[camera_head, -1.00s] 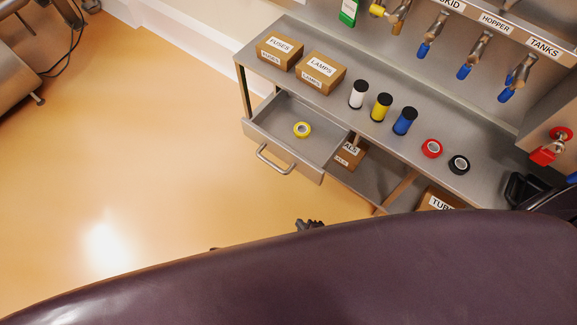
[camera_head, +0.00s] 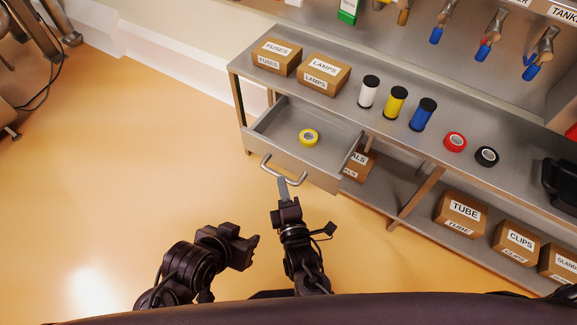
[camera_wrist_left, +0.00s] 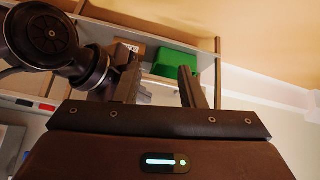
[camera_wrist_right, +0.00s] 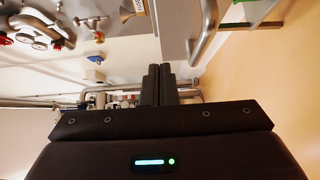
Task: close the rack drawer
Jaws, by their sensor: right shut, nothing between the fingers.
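My left gripper (camera_head: 256,239) is lower and apart from the drawer. In the left wrist view its two fingers (camera_wrist_left: 160,85) stand apart with nothing between them.
The bench top (camera_head: 335,102) carries a fuses box (camera_head: 276,58), a lamps box (camera_head: 325,75), several spools and tape rolls. Boxes stand on the lower shelf, including a tube box (camera_head: 460,212). The floor (camera_head: 130,170) to the left is clear.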

